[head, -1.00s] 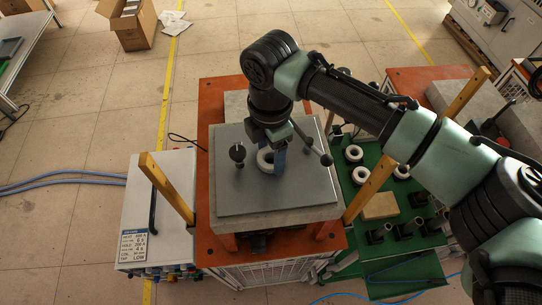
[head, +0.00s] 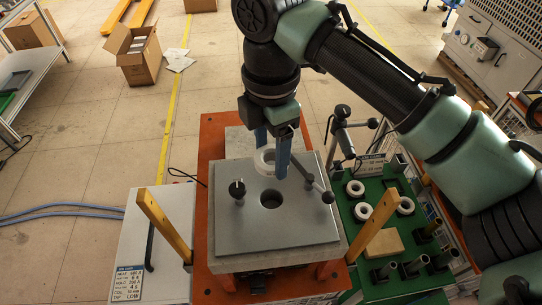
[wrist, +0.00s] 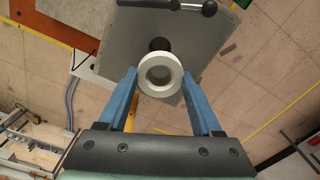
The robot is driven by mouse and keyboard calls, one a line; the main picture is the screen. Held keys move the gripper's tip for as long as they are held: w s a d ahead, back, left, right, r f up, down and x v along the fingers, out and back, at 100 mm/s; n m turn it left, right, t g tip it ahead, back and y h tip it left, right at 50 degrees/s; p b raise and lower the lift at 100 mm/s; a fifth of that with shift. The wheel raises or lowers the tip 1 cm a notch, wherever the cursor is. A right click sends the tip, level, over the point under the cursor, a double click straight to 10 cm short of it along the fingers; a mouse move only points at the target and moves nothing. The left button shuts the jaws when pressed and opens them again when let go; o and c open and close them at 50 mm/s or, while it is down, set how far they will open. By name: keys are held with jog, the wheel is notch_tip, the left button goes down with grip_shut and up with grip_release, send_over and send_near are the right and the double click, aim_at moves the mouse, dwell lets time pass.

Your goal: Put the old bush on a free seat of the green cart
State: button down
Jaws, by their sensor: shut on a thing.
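My gripper (head: 273,158) is shut on a white ring-shaped bush (head: 264,162), held between its two blue fingers. In the wrist view the bush (wrist: 160,74) sits between the fingertips, its round bore facing the camera. It is held above the grey plate of the heater (head: 235,226), just behind the plate's round hole (head: 270,199). The green cart (head: 345,210) stands to the right of the heater. Several white rings (head: 355,188) sit on its left part, and several dark upright posts (head: 413,266) stand at its front.
Yellow bars (head: 375,232) rise at both front corners. A tan block (head: 380,244) lies on the cart. A control box (head: 150,235) is at left.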

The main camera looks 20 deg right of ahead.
notch_tip(320, 180, up, 6)
jog(key=p, duration=0.4)
jog(key=shift+p, duration=0.35)
jog(key=shift+f, duration=0.1)
